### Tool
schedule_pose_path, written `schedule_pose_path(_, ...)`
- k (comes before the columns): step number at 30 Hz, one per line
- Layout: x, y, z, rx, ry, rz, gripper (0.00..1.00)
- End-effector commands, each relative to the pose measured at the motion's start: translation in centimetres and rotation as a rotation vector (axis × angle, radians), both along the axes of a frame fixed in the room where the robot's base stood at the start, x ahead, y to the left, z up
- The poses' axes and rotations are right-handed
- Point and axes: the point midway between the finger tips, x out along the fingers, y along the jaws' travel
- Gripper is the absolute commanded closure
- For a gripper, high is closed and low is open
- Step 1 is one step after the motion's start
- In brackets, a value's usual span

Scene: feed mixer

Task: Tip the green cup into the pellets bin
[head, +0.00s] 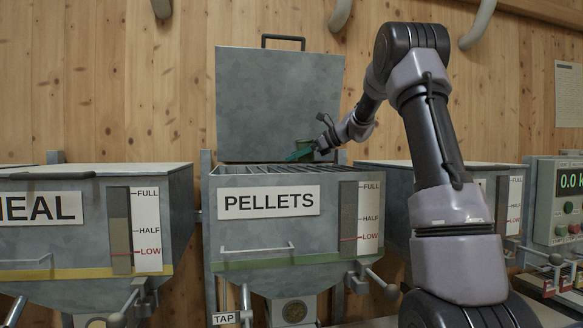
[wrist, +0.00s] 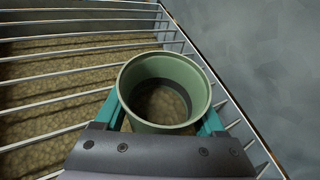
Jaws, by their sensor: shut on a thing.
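The green cup (wrist: 122,92) is held between the teal fingers of my gripper (wrist: 165,122) in the wrist view. Its mouth faces the wrist camera, and a brownish layer shows at the bottom inside it. In the head view my gripper (head: 301,154) is above the back of the open pellets bin (head: 240,238), in front of its raised lid (head: 270,95). The cup is small and partly hidden there. In the wrist view, brown pellets (wrist: 60,85) lie below a grate of metal bars (wrist: 70,68) across the bin's opening, and the cup is over this grate.
The meal bin (head: 80,235) on the left has its lid shut. Another bin (head: 395,180) stands to the right, partly behind my arm. A scale box with a green display (head: 569,181) is at the far right. The raised lid stands close behind my gripper.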

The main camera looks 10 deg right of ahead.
Motion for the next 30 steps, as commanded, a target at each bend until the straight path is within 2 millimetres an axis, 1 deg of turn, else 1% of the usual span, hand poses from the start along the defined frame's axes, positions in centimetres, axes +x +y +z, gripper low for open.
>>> schedule_pose_path(25, -2.3, 1.8, 2.0, -0.257, -0.336, 0.001, 0.85)
schedule_pose_path(30, -2.6, 2.0, 1.9, -0.307, -0.400, -0.001, 0.85)
